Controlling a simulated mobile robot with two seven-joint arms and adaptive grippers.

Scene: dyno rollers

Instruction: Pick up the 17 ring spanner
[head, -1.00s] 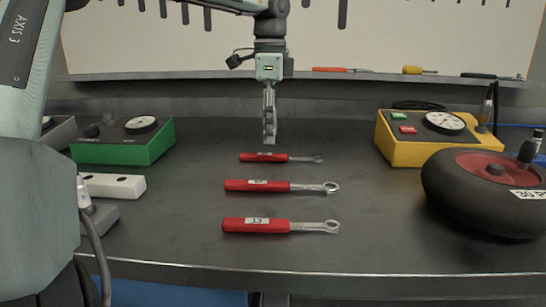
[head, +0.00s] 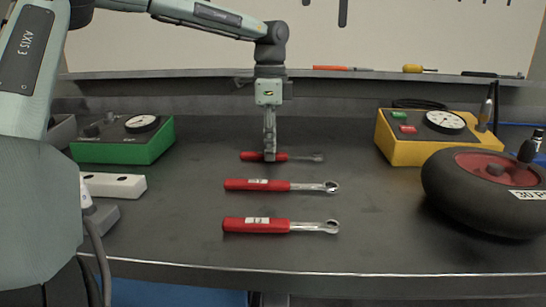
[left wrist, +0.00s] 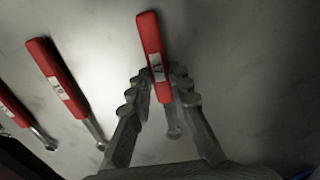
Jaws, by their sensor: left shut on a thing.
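Three red-handled ring spanners lie in a column on the dark bench. The farthest spanner (head: 252,156) has a white label that seems to read 17 in the left wrist view (left wrist: 150,38). My left gripper (head: 269,156) points straight down and is shut on its red handle, with a finger on each side. The spanner still appears to lie at bench level, its metal ring end to the right. The middle spanner (head: 240,185) and the nearest spanner (head: 245,225) lie apart from the gripper. Their labels are hard to read now. My right gripper is not in view.
A green gauge box (head: 120,150) and a white block (head: 115,186) stand at left. A yellow gauge box (head: 405,152) and a black wheel with a red hub (head: 450,205) stand at right. Tools lie on the back ledge (head: 350,75). The bench around the spanners is clear.

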